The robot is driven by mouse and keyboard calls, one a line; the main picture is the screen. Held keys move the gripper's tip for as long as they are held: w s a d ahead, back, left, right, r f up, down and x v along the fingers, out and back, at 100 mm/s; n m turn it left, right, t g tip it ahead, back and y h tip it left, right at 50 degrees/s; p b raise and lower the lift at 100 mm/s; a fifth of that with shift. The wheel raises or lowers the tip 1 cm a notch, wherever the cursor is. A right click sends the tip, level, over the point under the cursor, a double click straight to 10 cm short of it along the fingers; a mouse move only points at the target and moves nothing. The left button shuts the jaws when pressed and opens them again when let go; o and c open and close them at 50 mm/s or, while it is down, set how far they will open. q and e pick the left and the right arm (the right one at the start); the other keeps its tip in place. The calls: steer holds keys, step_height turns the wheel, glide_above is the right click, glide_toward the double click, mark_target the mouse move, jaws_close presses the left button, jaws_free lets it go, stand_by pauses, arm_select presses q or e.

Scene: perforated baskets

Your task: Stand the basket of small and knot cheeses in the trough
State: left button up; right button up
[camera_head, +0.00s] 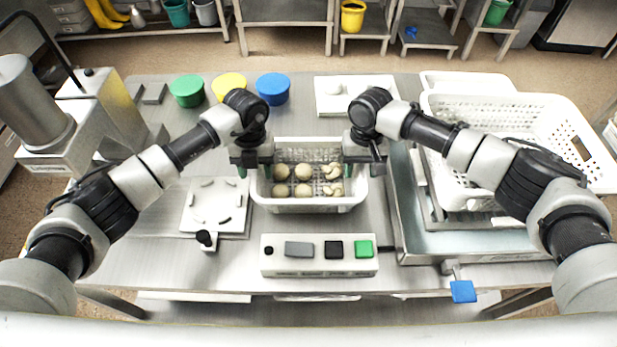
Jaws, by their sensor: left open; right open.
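A white perforated basket (310,201) stands on the steel table in the middle of the head view. Several small pale round cheeses (303,171) and a few knot-shaped ones (333,189) lie in it. My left gripper (251,172) is open at the basket's left end. My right gripper (364,170) is open at its right end. I cannot tell whether the fingers touch the basket walls. The steel trough (470,243) is at the right, with a large white perforated basket (560,118) over its back part.
A control box (318,271) with grey, black and green buttons lies in front of the basket. A white plate (214,206) and a grey machine (95,125) are at left. Green, yellow and blue lids (273,88) and a white board (356,95) lie behind.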

arm_select(q)
jaws_close()
arm_select(e)
jaws_close()
arm_select(q)
steer(key=shift+r, duration=0.2)
arm_select(e)
steer(key=shift+r, duration=0.2)
